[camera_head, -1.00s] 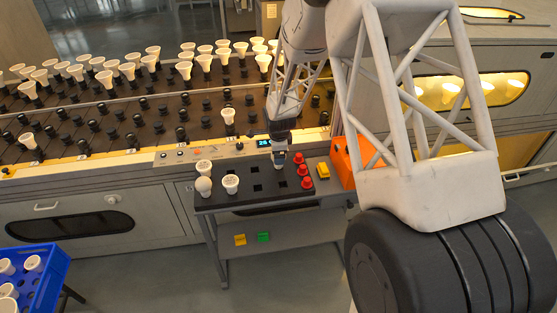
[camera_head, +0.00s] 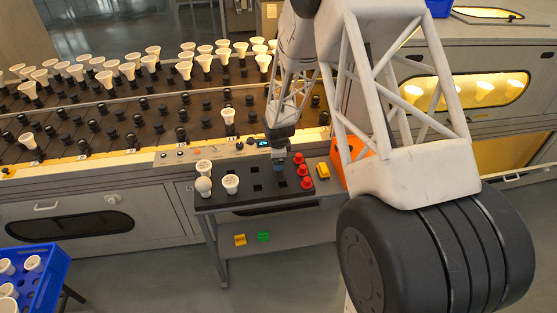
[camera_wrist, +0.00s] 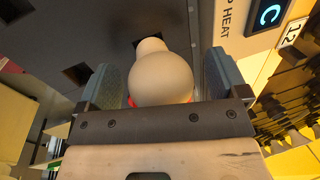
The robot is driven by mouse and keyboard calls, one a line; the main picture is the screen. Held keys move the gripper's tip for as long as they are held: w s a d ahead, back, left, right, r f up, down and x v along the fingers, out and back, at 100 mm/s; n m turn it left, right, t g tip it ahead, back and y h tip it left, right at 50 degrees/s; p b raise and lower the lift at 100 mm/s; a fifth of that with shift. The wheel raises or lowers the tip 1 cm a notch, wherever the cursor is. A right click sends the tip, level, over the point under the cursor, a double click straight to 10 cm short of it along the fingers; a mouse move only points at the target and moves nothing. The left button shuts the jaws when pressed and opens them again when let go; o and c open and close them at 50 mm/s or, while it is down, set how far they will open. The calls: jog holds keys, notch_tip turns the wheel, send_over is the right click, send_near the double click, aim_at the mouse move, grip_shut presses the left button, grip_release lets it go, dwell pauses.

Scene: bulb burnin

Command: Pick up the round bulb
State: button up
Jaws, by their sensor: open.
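In the wrist view a pale round bulb (camera_wrist: 162,78) sits between the two fingers of my gripper (camera_wrist: 163,85), its narrower neck pointing up the picture. The fingers are open, with a visible gap on each side of the bulb. In the head view my gripper (camera_head: 279,166) is low over the back middle of the black tray (camera_head: 240,203), and it hides whatever is between its fingers. Another round white bulb (camera_head: 204,186) stands at the tray's left end, clear of my gripper.
Two white flared bulbs (camera_head: 231,183) (camera_head: 204,167) stand on the tray's left. Red pieces (camera_head: 306,183) line its right side, with a yellow block (camera_head: 323,171) beyond. The console display (camera_head: 263,143) is close behind my gripper. A blue crate (camera_head: 50,270) is at lower left.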

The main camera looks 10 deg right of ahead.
jog(key=c, duration=1)
jog(key=shift+r, duration=0.1)
jog(key=shift+v, duration=0.8)
notch_tip(320, 180, up, 2)
jog(key=shift+w+r, duration=0.1)
jog(key=shift+w, duration=0.05)
jog(key=s+r, duration=0.1)
jog(key=s, duration=1.5)
jog(key=shift+d, duration=0.3)
